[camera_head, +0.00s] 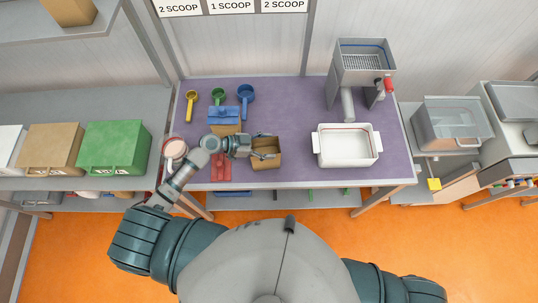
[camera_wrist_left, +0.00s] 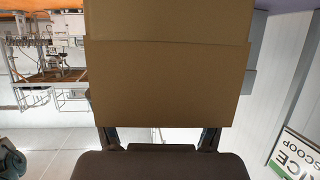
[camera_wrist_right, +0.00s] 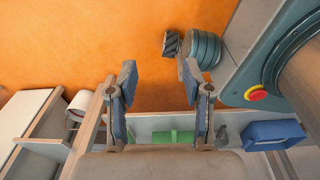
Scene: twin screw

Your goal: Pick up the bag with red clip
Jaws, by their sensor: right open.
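An open brown bag (camera_head: 274,161) stands near the table's front, with no clip visible on it. A red clip-like piece (camera_head: 221,170) lies flat to its left. A second brown bag (camera_head: 225,128) with a blue clip (camera_head: 225,114) stands behind. My left gripper (camera_head: 264,146) is at the open bag's left and upper side. In the left wrist view, brown bag surface (camera_wrist_left: 165,85) fills the space before the fingers (camera_wrist_left: 160,137), which are apart; their contact is hidden. My right gripper (camera_wrist_right: 159,80) is open and empty, seen in the right wrist view over orange floor.
A white tray (camera_head: 346,161) and a metal machine (camera_head: 362,66) stand on the purple table (camera_head: 302,120) at right. Yellow (camera_head: 191,104), green (camera_head: 218,96) and blue (camera_head: 246,94) scoops lie at the back left. A white-and-red container (camera_head: 175,149) is at the left edge.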

